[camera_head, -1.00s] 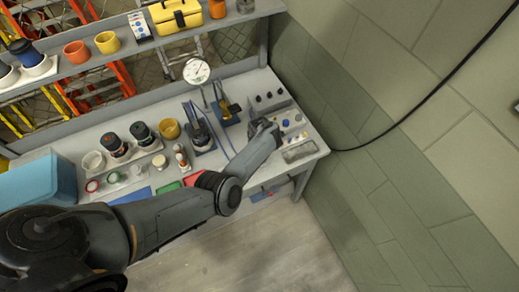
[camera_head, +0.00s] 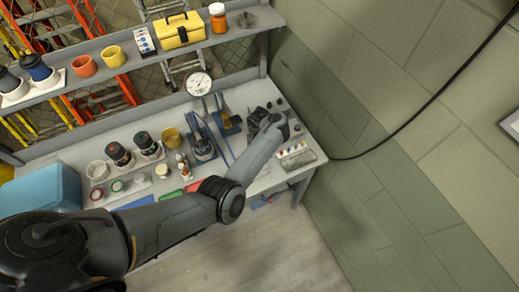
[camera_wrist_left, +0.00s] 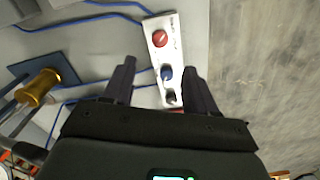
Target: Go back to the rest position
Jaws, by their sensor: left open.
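My left arm comes in from the left in the head view and reaches across the workbench (camera_head: 240,178). My left gripper (camera_head: 272,119) is over the right end of the bench, and its fingertips are hard to make out there. In the left wrist view my left gripper (camera_wrist_left: 160,85) is open, its two dark fingers apart with nothing held. A white panel (camera_wrist_left: 155,27) with a red knob (camera_wrist_left: 160,39), a blue knob (camera_wrist_left: 166,73) and a black knob (camera_wrist_left: 171,97) shows beyond and between the fingers. My right gripper is in neither view.
A dial gauge (camera_head: 199,83) stands behind the arm. A yellow mug (camera_head: 172,138), dark-topped jars (camera_head: 118,153) and a blue box (camera_head: 42,190) are on the bench. The shelf above holds a yellow toolbox (camera_head: 180,30). A wall (camera_head: 400,160) stands right of the bench.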

